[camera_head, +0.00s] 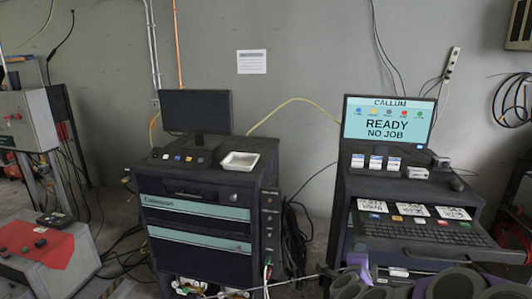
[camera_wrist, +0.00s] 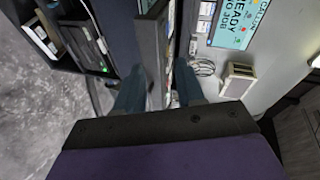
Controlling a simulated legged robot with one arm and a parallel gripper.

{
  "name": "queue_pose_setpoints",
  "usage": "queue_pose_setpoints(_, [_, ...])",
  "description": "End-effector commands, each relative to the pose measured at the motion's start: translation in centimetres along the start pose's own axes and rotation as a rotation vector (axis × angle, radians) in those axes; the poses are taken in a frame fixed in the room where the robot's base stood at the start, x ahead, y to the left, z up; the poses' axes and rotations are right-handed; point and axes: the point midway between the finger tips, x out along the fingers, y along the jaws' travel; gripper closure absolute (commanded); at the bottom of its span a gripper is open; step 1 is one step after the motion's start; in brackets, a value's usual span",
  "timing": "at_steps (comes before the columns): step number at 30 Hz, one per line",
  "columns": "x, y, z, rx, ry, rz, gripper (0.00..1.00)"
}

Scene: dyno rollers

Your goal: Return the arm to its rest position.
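My gripper (camera_wrist: 158,88) shows in the wrist view with its two blue-grey fingers apart and nothing visibly held between them. A dark upright panel edge lies beyond the gap; I cannot tell how far it is from the fingers. Purple and dark grey rounded parts at the bottom right of the head view look like my own arm, folded low in front of the right cart (camera_head: 345,215). The fingertips cannot be made out in the head view.
The right cart carries a monitor (camera_head: 387,121) reading "READY NO JOB" and a pulled-out keyboard tray (camera_head: 425,230). A left cabinet (camera_head: 200,225) holds a dark monitor (camera_head: 196,112) and a white tray (camera_head: 240,161). A red-topped grey box (camera_head: 40,245) stands far left. Cables hang between the carts.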

Motion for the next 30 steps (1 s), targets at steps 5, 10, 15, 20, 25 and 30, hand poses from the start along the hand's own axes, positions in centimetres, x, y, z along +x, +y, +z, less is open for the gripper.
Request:
queue_pose_setpoints(5, [-4.3,-2.3,6.6,-0.189,-0.306,0.005,0.62])
queue_pose_setpoints(10, [-9.9,-2.0,11.2,-0.416,-0.572,0.031,0.62])
queue_pose_setpoints(15, [-16.2,0.1,13.2,-0.665,-0.8,0.085,0.62])
queue_pose_setpoints(20, [-22.2,3.3,12.4,-0.904,-0.987,0.171,0.62])
queue_pose_setpoints(25, [-28.3,7.1,9.1,-1.147,-1.155,0.308,0.62])
queue_pose_setpoints(30, [-34.1,10.4,3.7,-1.348,-1.291,0.493,0.62])
